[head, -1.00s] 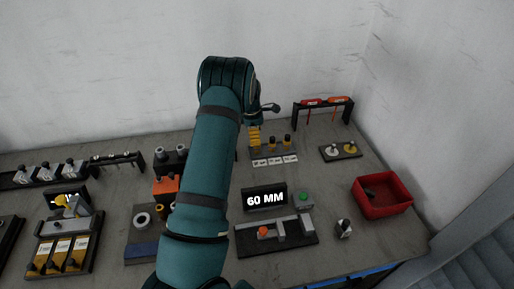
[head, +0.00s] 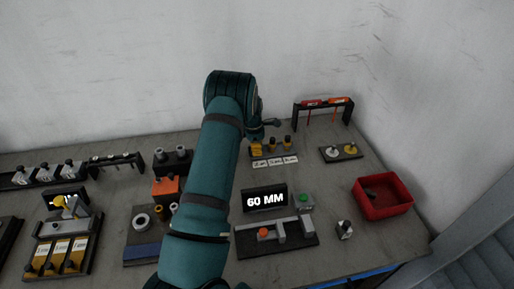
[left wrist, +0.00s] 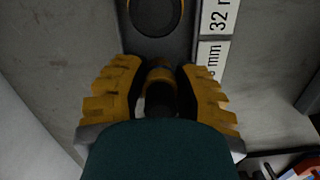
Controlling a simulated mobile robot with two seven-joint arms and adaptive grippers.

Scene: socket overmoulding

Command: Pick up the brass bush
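A dark rack (head: 281,153) with white size labels stands behind the 60 MM display. Two brass-coloured bushes show on it, a middle one (head: 273,144) and a right one (head: 288,142). My left gripper (head: 257,150) points down at the rack's left end and hides what stands there. In the left wrist view its yellow fingers (left wrist: 160,95) are apart, one on each side of a brass-coloured bush (left wrist: 160,74) with a dark middle. Narrow gaps seem to show beside the bush; its lower part is hidden. My right gripper is out of view.
A red bin (head: 382,198) is at right. A tool stand (head: 323,104) is behind right. An orange block (head: 166,186) is left of my arm.

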